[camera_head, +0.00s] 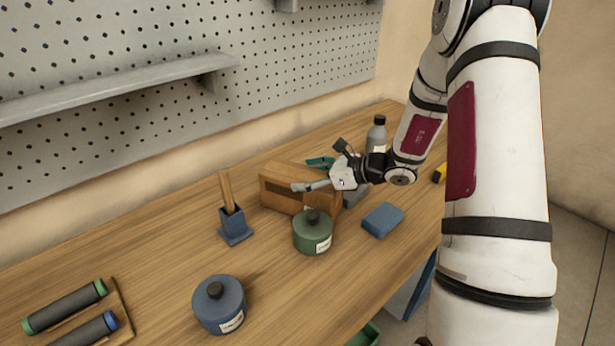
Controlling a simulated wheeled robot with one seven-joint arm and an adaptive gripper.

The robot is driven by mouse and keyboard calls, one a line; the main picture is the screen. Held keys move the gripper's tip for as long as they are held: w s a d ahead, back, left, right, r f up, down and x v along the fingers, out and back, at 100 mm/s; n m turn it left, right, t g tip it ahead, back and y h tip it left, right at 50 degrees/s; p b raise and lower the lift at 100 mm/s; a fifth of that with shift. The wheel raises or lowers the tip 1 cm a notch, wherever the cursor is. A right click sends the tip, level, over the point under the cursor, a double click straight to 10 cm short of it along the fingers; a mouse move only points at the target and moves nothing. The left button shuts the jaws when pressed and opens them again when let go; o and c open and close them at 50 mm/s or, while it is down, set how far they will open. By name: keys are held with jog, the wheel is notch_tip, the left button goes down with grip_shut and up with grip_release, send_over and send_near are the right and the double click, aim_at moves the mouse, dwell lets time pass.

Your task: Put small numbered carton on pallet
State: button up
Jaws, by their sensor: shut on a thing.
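My gripper (338,168) is over the back right part of the bench, beside the wooden box. It is shut on a small white block with a dark mark, which I take to be the small numbered carton (344,174); the mark is too small to read. The carton is partly hidden by the gripper parts and appears held above the bench top. I cannot make out a pallet for certain in this view.
A wooden box (284,188) and a green lidded pot (312,233) stand close to the gripper. A blue block (383,220) lies to the right. A grey bottle (377,134) stands behind. A blue pot (219,304) and brush holder (234,226) are left.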

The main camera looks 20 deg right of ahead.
jog(key=shift+f, duration=0.2)
jog(key=o, duration=2)
jog(key=shift+c, duration=0.2)
